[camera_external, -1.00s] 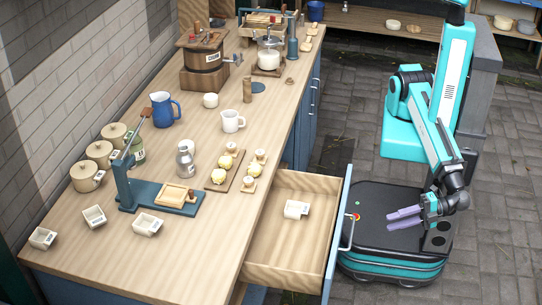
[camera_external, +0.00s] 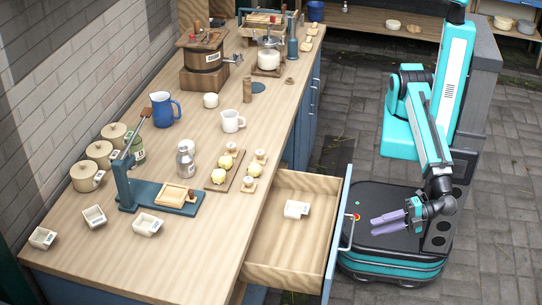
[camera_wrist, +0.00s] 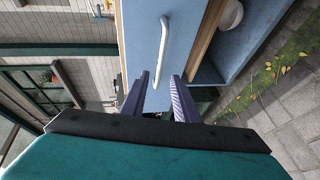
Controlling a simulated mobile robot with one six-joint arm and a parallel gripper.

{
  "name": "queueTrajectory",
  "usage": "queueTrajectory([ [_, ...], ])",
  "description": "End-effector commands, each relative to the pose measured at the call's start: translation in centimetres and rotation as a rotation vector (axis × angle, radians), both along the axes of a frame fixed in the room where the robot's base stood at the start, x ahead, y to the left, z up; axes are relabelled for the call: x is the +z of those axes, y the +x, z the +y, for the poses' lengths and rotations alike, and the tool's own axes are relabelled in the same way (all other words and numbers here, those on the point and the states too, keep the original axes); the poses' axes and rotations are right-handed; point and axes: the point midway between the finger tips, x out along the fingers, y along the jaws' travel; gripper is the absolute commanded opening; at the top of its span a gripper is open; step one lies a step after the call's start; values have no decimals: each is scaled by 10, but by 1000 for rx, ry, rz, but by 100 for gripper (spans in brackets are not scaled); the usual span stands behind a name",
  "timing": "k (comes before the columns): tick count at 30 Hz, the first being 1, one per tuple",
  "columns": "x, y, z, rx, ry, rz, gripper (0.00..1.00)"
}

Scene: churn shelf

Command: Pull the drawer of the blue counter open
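The drawer (camera_external: 290,240) of the blue counter (camera_external: 302,125) stands pulled out at the near right end. A small white labelled container (camera_external: 297,209) lies inside it. The drawer's blue front faces my base and carries a pale bar handle (camera_external: 348,233). In the wrist view the blue drawer front (camera_wrist: 140,35) and its curved white handle (camera_wrist: 164,50) show ahead of my fingers. My gripper (camera_external: 373,225) has purple fingers, which are apart with nothing between them. It is to the right of the handle, with a gap. In the wrist view the fingertips (camera_wrist: 160,77) point towards the handle.
The wooden countertop (camera_external: 180,250) holds a blue jug (camera_external: 165,109), a white mug (camera_external: 232,121), lidded pots, a blue press (camera_external: 160,195) and a wooden churn (camera_external: 205,62). A brick wall runs along the left. Paved floor is free on the right.

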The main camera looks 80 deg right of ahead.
Motion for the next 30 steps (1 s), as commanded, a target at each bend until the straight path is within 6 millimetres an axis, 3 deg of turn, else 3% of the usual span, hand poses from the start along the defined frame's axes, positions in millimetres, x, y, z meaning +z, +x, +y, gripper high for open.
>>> queueTrajectory([
  [18,-12,62,27,-2,1,-1,28],
  [30,-15,74,32,0,1,0,28],
])
